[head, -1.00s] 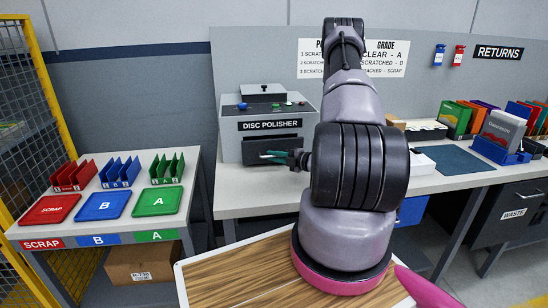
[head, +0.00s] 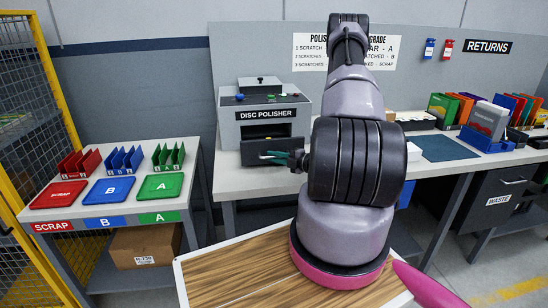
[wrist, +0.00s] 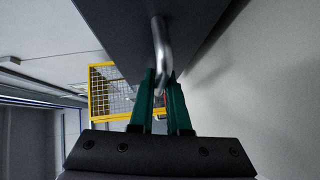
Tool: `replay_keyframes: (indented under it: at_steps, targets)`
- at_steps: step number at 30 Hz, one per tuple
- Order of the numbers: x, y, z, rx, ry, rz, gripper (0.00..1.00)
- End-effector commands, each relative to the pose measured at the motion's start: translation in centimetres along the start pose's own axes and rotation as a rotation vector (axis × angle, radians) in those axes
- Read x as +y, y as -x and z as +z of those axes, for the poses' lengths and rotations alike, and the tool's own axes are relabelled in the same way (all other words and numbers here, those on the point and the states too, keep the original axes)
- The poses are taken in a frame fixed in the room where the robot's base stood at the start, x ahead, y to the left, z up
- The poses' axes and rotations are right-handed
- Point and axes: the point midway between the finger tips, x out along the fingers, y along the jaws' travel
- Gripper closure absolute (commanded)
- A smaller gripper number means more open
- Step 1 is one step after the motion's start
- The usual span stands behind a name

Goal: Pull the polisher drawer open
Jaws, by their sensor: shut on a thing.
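The grey disc polisher (head: 228,135) stands on the bench in the head view. Its dark drawer (head: 256,146) sits out from the body, with an opening visible above the drawer front. My gripper (head: 270,157) is at the drawer front, its green fingers pointing at it. In the wrist view, the fingers of my gripper (wrist: 162,88) are shut on the silver bar handle (wrist: 158,38), which stands out from the dark drawer face (wrist: 115,25). My arm hides the right side of the bench near the polisher.
Left of the polisher, a side table (head: 205,198) holds red, blue and green trays and racks. A wood-topped surface (head: 225,275) lies in front of the bench. Coloured cases (head: 455,107) and a blue bin (head: 480,141) stand at the right. A yellow-framed mesh fence (head: 45,100) is at far left.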

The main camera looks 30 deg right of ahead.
Motion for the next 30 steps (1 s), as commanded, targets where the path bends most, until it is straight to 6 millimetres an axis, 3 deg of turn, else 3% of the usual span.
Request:
replay_keyframes:
  at_steps: [2,3,5,17,30]
  targets:
    - [-0.1,0.1,0.1,-0.003,0.0,-0.002,1.0]
    - [-0.1,0.1,0.1,-0.003,0.0,-0.002,0.78]
    - [-0.1,0.1,0.1,-0.003,0.0,-0.001,0.55]
    - [0.0,0.6,0.1,-0.002,0.0,-0.001,0.55]
    - [0.0,8.6,0.1,-0.006,-0.001,0.0,0.55]
